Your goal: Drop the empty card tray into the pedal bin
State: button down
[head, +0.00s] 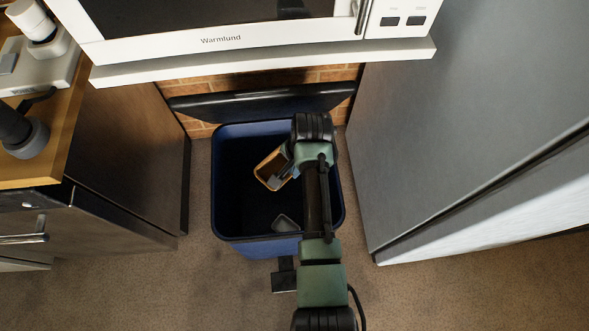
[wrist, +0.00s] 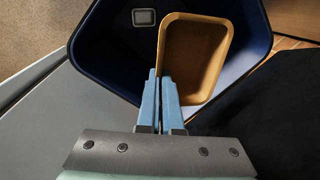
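The empty card tray (head: 262,173) is a shallow orange-brown open tray. It hangs tilted over the mouth of the blue pedal bin (head: 223,150), inside the rim as seen from above. My gripper (head: 283,172) is shut on one side wall of the tray. In the wrist view, the two blue fingers (wrist: 161,98) are close together at the tray's near left edge, and the tray (wrist: 193,60) shows an empty inside. The dark bin opening (wrist: 110,45) lies behind it. My arm hides part of the bin's right side.
The bin's black lid (head: 262,101) stands raised at the back, under a shelf (head: 265,61) with a white microwave (head: 220,40). A small grey container (head: 284,223) lies in the bin. A dark cabinet (head: 120,150) stands left, a grey fridge-like unit (head: 440,130) right.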

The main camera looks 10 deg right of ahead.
jog(key=shift+f+b, duration=2.8)
jog(key=shift+b, duration=0.25)
jog(key=shift+r, duration=0.1)
jog(key=c, duration=1)
grip_release()
notch_tip(320, 180, up, 13)
jog(key=s+d+p, duration=0.1)
jog(key=p, duration=0.3)
jog(key=shift+s+d+p, duration=0.2)
jog(key=shift+s+p, duration=0.15)
jog(key=shift+p, duration=0.05)
